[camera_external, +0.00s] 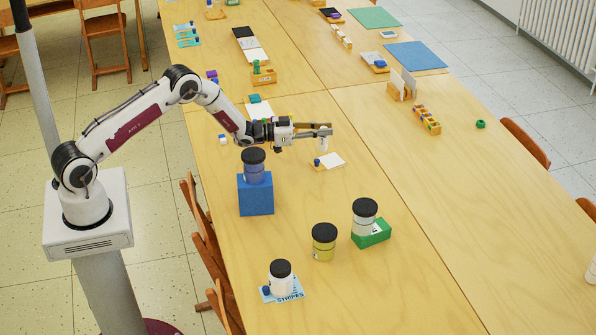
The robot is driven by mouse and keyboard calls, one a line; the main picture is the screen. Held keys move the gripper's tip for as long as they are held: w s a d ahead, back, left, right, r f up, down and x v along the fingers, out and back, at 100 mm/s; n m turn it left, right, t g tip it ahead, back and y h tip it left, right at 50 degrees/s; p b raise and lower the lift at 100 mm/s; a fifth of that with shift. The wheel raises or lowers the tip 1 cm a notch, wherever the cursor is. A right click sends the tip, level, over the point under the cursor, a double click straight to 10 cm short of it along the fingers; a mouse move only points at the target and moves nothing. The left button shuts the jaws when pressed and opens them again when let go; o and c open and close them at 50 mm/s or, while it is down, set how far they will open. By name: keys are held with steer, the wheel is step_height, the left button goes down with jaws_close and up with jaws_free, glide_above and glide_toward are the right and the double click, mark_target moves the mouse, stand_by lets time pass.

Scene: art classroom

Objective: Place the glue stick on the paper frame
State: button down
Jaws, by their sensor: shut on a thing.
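My gripper (328,130) reaches out to the right above the table, level with the near side of the middle seam. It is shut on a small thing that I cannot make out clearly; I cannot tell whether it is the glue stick. Below it lies a white sheet (333,160) with a tan edge and a small blue-topped piece at its left end. I cannot tell for sure whether this sheet is the paper frame. The gripper is apart from the sheet.
A dark-lidded blue jar stands on a blue block (256,195). A yellow jar (323,245), a white jar on a green block (372,234) and a white jar on a "STRIPES" card (293,293) stand nearer. A wooden holder (424,119) stands right.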

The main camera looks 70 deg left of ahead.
mark_target(323, 138)
steer(key=shift+f, duration=0.1)
steer(key=shift+f, duration=1.75)
steer(key=shift+f, duration=0.6)
steer(key=c, duration=2)
jaws_free()
steer(key=shift+o, duration=0.2)
steer(key=shift+r, duration=0.1)
steer(key=shift+r, duration=0.4)
steer(key=shift+s+r, duration=0.1)
steer(key=shift+s, duration=0.05)
steer(key=s+a, duration=0.2)
steer(key=s, duration=0.9)
steer(key=shift+s+a, duration=0.15)
steer(key=shift+s, duration=0.1)
